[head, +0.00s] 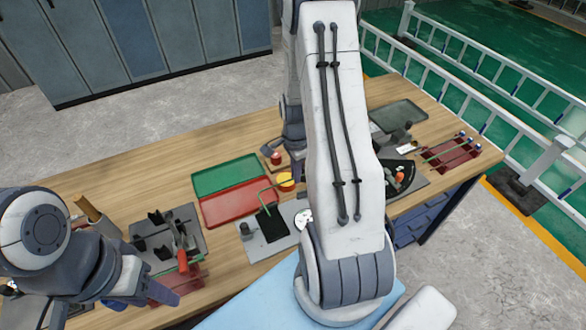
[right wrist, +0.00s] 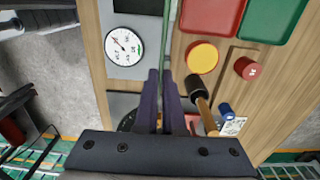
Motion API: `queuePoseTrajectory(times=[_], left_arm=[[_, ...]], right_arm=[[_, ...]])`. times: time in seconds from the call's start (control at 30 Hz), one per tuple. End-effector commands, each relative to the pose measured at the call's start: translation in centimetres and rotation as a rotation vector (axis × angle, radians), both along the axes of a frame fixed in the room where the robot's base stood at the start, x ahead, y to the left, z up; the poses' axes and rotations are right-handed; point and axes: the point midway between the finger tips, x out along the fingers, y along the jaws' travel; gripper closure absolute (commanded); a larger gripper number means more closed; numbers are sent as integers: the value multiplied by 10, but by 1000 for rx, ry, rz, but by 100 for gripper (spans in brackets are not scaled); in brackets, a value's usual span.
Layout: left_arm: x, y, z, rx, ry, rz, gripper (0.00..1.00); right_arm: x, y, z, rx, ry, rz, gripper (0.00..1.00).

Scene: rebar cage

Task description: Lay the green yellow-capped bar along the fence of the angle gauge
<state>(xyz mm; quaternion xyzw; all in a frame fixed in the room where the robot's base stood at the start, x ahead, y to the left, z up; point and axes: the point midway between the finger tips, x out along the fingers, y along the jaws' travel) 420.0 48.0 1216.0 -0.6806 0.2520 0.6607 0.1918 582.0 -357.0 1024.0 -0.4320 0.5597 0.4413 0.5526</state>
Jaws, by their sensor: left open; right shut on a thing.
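The green bar (right wrist: 167,30) runs up from between the fingertips of my right gripper (right wrist: 164,78) in the right wrist view, shut on it. In the head view a bent green bar (head: 262,195) shows beside a black pad; my right arm hides the right gripper there. I cannot make out a yellow cap on the held bar. A grey plate with a round white dial, seemingly the angle gauge (right wrist: 123,46), lies just left of the bar; its dial (head: 303,217) also shows in the head view. I cannot make out its fence. My left gripper (head: 145,290) is open at the lower left.
A green and red tray (head: 238,203) lies at the table's middle. A yellow disc (right wrist: 201,57) and a red knob (right wrist: 248,68) stand right of the bar. A red rack (head: 452,155) with bars is at the right. A grey fixture (head: 165,235) stands near the left gripper.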

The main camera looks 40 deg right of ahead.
Motion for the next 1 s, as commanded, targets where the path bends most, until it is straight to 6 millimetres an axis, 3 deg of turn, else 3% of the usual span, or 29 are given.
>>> queuePoseTrajectory(times=[0.33,0.4,1.0], left_arm=[[0,0,14,0,0,-2,50],[0,0,0,-1,-1,-1,50],[0,0,-57,0,0,5,50]], right_arm=[[2,1,3,18,66,5,100],[1,0,-12,18,66,2,100],[1,0,-85,17,64,4,100]])
